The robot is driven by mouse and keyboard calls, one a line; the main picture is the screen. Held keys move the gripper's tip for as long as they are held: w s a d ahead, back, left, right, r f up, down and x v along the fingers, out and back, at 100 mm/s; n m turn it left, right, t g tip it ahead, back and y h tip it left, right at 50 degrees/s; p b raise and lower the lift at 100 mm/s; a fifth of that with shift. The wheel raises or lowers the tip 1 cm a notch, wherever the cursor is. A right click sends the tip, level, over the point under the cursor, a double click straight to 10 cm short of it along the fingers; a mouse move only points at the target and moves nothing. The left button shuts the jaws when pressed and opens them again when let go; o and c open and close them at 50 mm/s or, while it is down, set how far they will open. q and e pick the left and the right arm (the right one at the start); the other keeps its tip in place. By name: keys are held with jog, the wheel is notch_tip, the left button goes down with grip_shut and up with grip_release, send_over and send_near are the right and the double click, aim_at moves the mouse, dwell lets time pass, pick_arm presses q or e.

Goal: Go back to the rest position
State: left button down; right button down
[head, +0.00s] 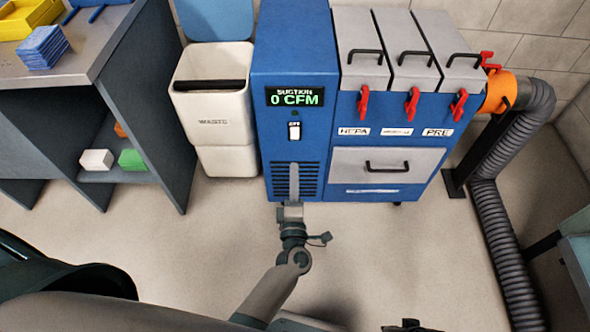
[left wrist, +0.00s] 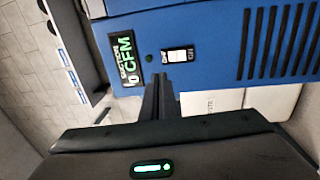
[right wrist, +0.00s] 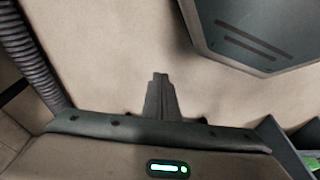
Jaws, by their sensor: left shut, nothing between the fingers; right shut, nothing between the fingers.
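My left gripper (head: 293,170) is shut and empty in front of the blue suction unit (head: 296,45), below its white switch (head: 294,131). In the left wrist view the closed fingers (left wrist: 160,85) point toward the unit's face, near the switch (left wrist: 177,56). I cannot tell whether they touch it. The display (head: 295,97) reads "SUCTION 0 CFM", and the switch is marked OFF. My right gripper (right wrist: 160,82) is shut and empty above bare floor in the right wrist view. I cannot make it out clearly in the head view.
A white waste bin (head: 213,105) with its lid raised stands left of the unit. A shelved bench (head: 75,75) is at the left. A filter housing (head: 400,110) with red latches joins a grey hose (head: 495,205) at the right. The floor in front is clear.

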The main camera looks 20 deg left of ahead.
dwell(0.3)
